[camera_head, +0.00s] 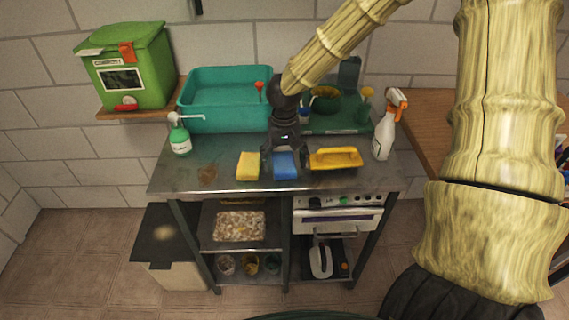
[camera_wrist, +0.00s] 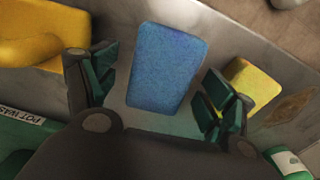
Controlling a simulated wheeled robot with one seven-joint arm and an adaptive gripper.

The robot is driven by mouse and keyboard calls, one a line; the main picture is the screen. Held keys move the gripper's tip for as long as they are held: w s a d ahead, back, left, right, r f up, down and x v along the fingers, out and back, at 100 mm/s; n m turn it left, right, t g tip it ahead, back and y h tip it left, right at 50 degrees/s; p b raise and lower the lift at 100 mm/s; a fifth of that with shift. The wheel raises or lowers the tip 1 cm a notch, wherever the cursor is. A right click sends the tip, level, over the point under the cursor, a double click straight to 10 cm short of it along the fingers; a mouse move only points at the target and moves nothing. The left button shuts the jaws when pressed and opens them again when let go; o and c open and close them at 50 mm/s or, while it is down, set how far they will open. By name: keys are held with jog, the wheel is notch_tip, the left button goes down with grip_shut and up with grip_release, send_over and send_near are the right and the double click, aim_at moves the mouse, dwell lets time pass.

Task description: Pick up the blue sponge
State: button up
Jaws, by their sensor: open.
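In the wrist view the blue sponge (camera_wrist: 165,68) lies between the two open fingers (camera_wrist: 152,95), with a gap on each side. Nothing is held. The yellow sponge (camera_wrist: 245,86) shows just beyond one finger, and the yellow tool (camera_wrist: 40,38) is close to the other finger.
A teal basin (camera_head: 225,118) stands at the back of the table, beside a green tray (camera_head: 345,128). A green box (camera_head: 125,68) sits on a side shelf.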

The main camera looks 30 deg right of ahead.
jog(key=shift+f, duration=0.3)
jog(key=c, duration=0.8)
jog(key=shift+r, duration=0.15)
jog(key=shift+r, duration=0.65)
jog(key=shift+r+b, duration=0.4)
jog(key=shift+r, duration=0.55)
jog(key=s+a+b, duration=0.1)
jog(key=s+a, duration=0.1)
jog(key=s, duration=0.2)
jog(key=s+a+r+b, duration=0.1)
jog(key=s+a, duration=0.2)
jog(key=s, duration=0.2)
jog(key=s+a+b, duration=0.1)
jog(key=s+a, duration=0.2)
jog(key=s, duration=0.1)
jog(key=shift+s+a+r, duration=0.25)
jog(key=shift+s, duration=0.1)
